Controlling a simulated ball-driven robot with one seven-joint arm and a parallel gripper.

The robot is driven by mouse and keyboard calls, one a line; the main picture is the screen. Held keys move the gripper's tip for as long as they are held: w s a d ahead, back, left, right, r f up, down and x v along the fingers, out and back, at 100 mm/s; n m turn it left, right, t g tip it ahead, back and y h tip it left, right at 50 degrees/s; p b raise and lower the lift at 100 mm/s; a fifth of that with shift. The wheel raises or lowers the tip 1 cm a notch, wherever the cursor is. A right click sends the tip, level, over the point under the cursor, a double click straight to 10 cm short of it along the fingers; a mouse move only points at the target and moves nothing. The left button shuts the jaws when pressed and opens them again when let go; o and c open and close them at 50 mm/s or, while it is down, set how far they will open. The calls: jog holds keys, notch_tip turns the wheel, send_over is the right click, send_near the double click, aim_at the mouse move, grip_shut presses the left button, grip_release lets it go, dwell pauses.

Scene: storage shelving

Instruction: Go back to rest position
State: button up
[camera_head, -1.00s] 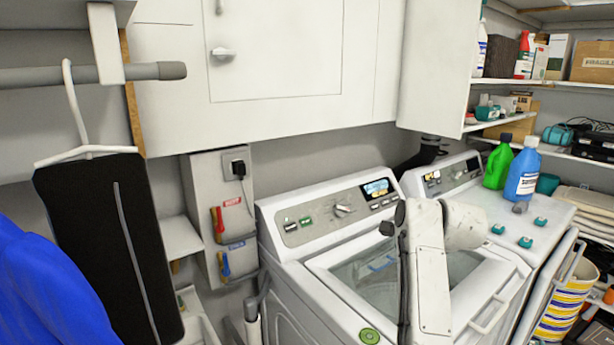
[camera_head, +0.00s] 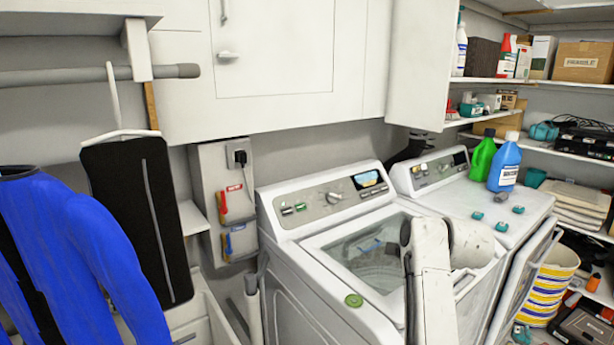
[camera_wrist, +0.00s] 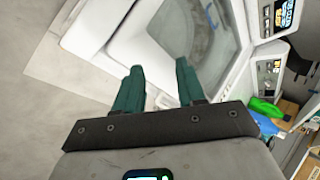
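My gripper (camera_wrist: 160,84) shows in the wrist view with its two green fingers spread apart and nothing between them. It is above the front of the washing machine (camera_wrist: 112,22), whose glass lid shows beyond the fingertips. In the head view, my white arm (camera_head: 430,280) rises in front of the washing machine (camera_head: 330,277) and covers part of its lid. The gripper itself is hidden in the head view.
A second machine (camera_head: 455,196) at the right bears a green bottle (camera_head: 481,158) and a blue bottle (camera_head: 504,167). A striped basket (camera_head: 552,286) stands beside it. A blue jacket (camera_head: 100,235) and a black garment (camera_head: 140,215) hang at left. Bare floor (camera_wrist: 60,100) shows in the wrist view.

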jog(key=s+d+f+n+g+h, duration=0.1)
jog(key=s+d+f+n+g, duration=0.2)
jog(key=s+f, duration=0.7)
jog(key=s+d+f+n+h, duration=0.1)
jog(key=s+d+f+n, duration=0.3)
jog(key=s+f, duration=0.6)
jog(key=s+a+f+n+g, duration=0.1)
jog(key=s+n, duration=0.4)
jog(key=s, duration=1)
jog(key=s+a+f+n+g, duration=0.2)
jog(key=s+n, duration=0.3)
jog(key=s, duration=1)
jog(key=shift+s+a+f+g+y, duration=0.2)
jog(key=shift+f+g+y, duration=0.1)
jog(key=shift+g+y, duration=0.1)
jog(key=shift+w, duration=0.1)
